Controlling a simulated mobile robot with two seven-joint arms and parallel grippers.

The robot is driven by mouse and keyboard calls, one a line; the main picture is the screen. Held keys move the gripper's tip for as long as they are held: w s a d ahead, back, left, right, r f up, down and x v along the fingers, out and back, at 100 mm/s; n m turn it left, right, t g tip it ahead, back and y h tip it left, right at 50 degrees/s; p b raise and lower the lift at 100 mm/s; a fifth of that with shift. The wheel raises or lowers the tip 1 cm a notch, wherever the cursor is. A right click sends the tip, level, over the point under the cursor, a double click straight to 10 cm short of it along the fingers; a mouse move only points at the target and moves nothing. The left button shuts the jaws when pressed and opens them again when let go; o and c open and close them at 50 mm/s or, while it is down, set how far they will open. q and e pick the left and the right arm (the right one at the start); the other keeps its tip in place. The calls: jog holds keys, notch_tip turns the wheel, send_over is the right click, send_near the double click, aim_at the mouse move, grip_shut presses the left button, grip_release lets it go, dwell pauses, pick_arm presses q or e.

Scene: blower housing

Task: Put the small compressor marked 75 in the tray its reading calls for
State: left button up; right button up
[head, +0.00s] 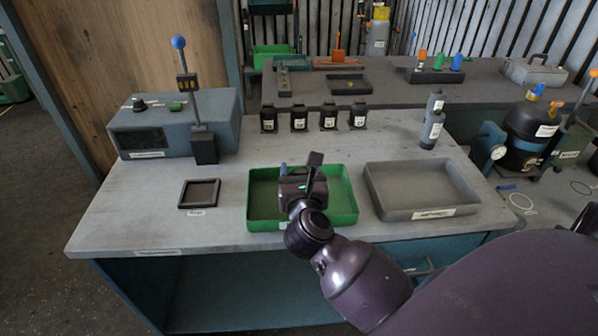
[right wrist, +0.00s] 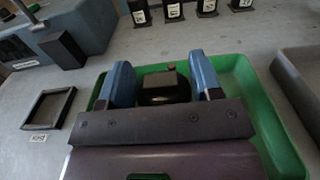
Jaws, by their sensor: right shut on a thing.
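My right gripper (head: 298,178) is over the green tray (head: 347,212). In the right wrist view its two blue fingers (right wrist: 165,82) are shut on a small black compressor (right wrist: 164,88), whose rounded top shows between them. In the head view my gripper mostly hides this compressor, and I cannot read a mark on it. I cannot tell if it touches the tray floor. The grey tray (head: 383,202) stands to the right of the green one and is empty. My left gripper is not in view.
Several black compressors (head: 299,119) with white labels stand in a row behind. A blue-grey tester (head: 178,125) with a dark display stands at left. A small black square tray (head: 199,193) lies empty in front of it.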

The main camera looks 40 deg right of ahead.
jog(key=shift+f, duration=0.1)
jog(key=o, duration=1.3)
jog(key=shift+r, duration=0.2)
jog(key=v, duration=1)
jog(key=shift+s+a+f, duration=0.15)
jog(key=shift+s+a, duration=0.05)
jog(key=shift+b+v, duration=0.3)
jog(key=shift+v, duration=0.45)
